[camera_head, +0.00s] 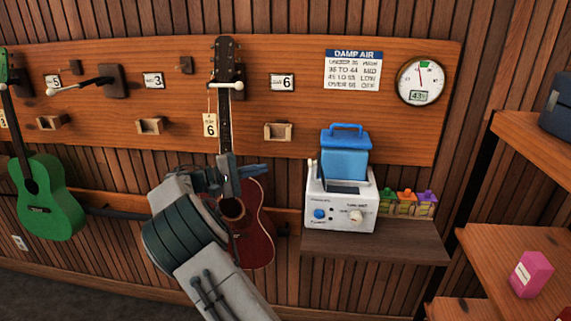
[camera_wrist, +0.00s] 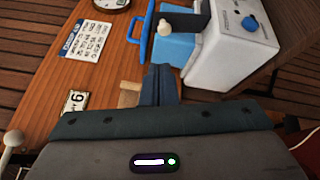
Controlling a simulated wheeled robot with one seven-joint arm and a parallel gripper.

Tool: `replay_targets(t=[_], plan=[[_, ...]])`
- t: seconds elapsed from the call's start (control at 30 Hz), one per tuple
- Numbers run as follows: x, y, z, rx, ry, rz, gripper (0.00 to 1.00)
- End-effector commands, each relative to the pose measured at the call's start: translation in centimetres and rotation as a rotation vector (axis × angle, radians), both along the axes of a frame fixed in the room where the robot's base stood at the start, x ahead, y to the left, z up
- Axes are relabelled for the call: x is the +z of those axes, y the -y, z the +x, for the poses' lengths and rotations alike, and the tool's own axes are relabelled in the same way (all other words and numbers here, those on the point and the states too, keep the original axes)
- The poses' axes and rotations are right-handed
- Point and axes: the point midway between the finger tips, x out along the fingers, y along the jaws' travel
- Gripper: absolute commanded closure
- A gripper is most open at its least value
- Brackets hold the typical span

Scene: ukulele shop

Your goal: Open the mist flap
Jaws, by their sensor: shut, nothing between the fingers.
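The white humidifier (camera_head: 340,211) stands on a small shelf, with a blue handled tank (camera_head: 345,160) on top. A dark flat panel (camera_head: 342,187) lies at the tank's foot and looks like the mist flap; it appears closed, but its exact angle is hard to tell. In the wrist view the dark panel (camera_wrist: 187,20) shows between the tank (camera_wrist: 178,48) and the white body (camera_wrist: 235,45), with a pale rounded knob (camera_wrist: 164,27) beside it. My gripper (camera_head: 264,167) is shut and empty, left of the humidifier and apart from it. Its fingertips (camera_wrist: 160,68) point toward the tank.
A red ukulele (camera_head: 258,225) hangs behind my gripper, and a green one (camera_head: 45,195) hangs far left. Small colored boxes (camera_head: 404,199) stand right of the humidifier. A wooden wall block (camera_head: 278,131) is near my fingers. A humidity dial (camera_head: 422,81) hangs above right.

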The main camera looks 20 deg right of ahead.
Motion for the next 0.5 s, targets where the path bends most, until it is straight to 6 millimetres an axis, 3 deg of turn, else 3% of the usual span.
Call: replay_targets(t=[0.23,0.5], plan=[[-3.0,-1.1,-1.0,0.198,0.102,-0.129,1.0],[-3.7,-0.3,-1.1,0.258,0.136,-0.146,1.0]])
